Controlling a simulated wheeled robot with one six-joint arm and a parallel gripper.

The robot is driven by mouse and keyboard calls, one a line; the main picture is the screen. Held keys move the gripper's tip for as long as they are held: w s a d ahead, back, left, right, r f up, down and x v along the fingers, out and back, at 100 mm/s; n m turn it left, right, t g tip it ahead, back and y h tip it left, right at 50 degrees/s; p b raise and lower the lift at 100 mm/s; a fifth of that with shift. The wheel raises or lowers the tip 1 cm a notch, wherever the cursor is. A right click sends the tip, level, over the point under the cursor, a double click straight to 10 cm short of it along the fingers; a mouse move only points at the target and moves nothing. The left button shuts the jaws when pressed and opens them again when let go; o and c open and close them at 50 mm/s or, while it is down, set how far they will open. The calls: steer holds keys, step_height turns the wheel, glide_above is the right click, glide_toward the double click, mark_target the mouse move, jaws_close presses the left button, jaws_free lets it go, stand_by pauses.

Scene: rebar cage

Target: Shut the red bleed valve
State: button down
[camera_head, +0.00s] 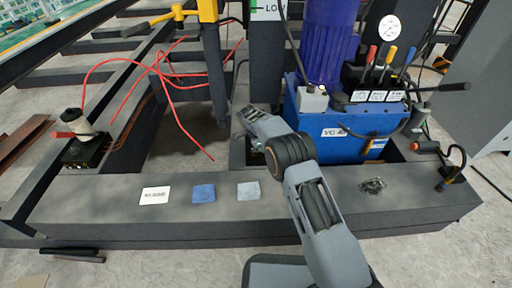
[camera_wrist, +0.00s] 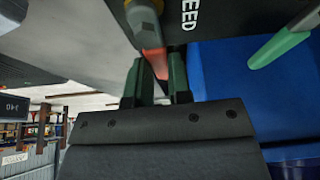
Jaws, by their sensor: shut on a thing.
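The red bleed valve handle (camera_wrist: 154,62) shows in the wrist view, below a pale metal fitting (camera_wrist: 144,20) and beside a dark panel lettered "EED" (camera_wrist: 189,15). My gripper (camera_wrist: 155,83) has its two dark fingers on either side of the red handle and is shut on it. The fingers hide the handle's lower part. In the head view my arm reaches to the left side of the blue power unit (camera_head: 330,135). My fingertips and the held handle cannot be made out there.
A green-tipped lever (camera_wrist: 278,48) is right of my fingers. The power unit carries several coloured levers (camera_head: 380,60), a gauge (camera_head: 388,27) and a blue motor (camera_head: 327,40). Loose red hoses (camera_head: 165,75) lie at the left. A grey beam with cloths (camera_head: 204,193) crosses in front.

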steer(key=shift+s+f+m, duration=0.1)
steer(key=shift+s+m, duration=0.05)
steer(key=shift+m, duration=0.15)
steer(key=c, duration=1)
jaws_free()
steer(key=shift+c, duration=0.2)
steer(key=p+v, duration=0.5)
steer(key=v, duration=0.9)
steer(key=shift+p, duration=0.35)
steer(key=shift+d, duration=0.1)
